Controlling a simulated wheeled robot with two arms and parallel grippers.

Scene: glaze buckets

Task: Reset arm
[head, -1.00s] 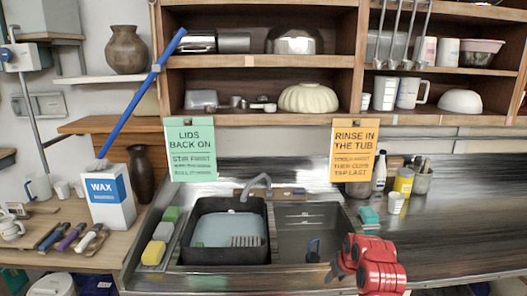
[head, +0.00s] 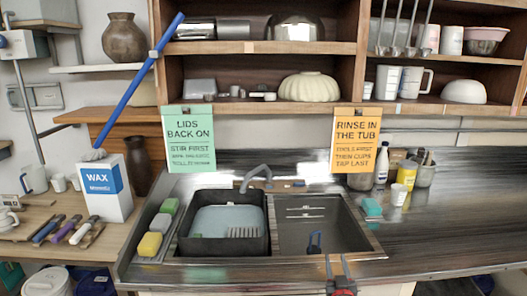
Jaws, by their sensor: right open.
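My right gripper (head: 338,264) is low in the head view, at the front edge of the sink. My left gripper is not in the picture.
The right sink basin (head: 296,212) is just beyond my gripper, with a small blue item (head: 314,242) inside. The left basin holds a black tub (head: 184,240). Sponges (head: 150,244) lie at its left. The steel counter (head: 455,225) at right is mostly clear.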

